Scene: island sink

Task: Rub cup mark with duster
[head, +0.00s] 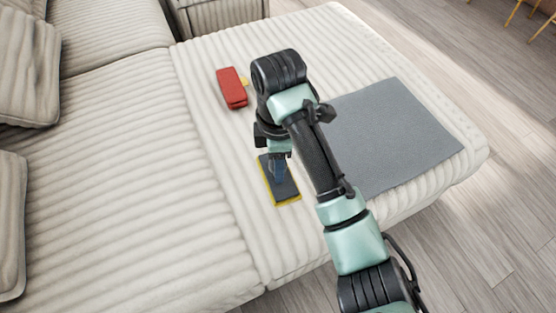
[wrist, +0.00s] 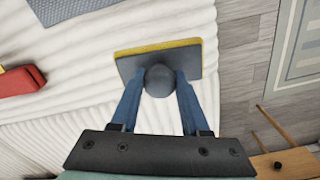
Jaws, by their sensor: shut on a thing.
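The duster (head: 288,193) is a flat dark grey block with a yellow underside, over the pale ribbed sofa seat (head: 215,175). My gripper (head: 280,173) is above it. In the wrist view the duster (wrist: 130,67) has a round dark knob, and my gripper's two blue fingers (wrist: 158,84) are shut on this knob from both sides. I cannot tell whether the duster's underside touches the seat. No cup mark can be made out on the visible fabric; my arm and the duster hide part of the seat.
A grey mat (head: 395,135) lies on the seat to the right, partly behind my arm. A red object (head: 231,88) with a small yellow part beside it lies farther back. Cushions (head: 28,65) line the left side. Wooden floor (head: 500,215) lies past the seat's edge.

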